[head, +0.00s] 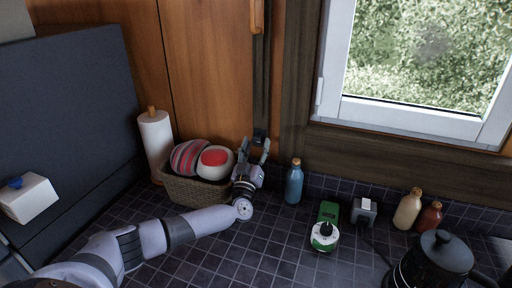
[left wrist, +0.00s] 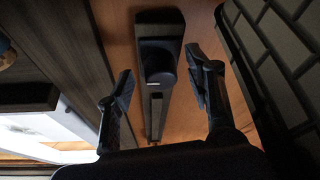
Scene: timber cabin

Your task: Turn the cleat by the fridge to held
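The cleat is a dark rounded knob (left wrist: 158,62) with a small pale mark, on a dark mount on the wooden wall. In the left wrist view it lies between the two fingers of my left gripper (left wrist: 160,82), with a gap on each side. In the head view a small dark fitting (head: 259,138), likely the cleat, shows at the fingertips of my left gripper (head: 256,152). The gripper is open, pointing at the wall above the counter. Its fingers partly hide the fitting. My right gripper is in neither view.
A wicker basket (head: 187,192) with two round items stands left of the gripper, beside a paper towel roll (head: 156,146). A blue bottle (head: 294,184) stands to the right. A green device (head: 326,228) and a black kettle (head: 436,262) are farther right. The tiled counter front is clear.

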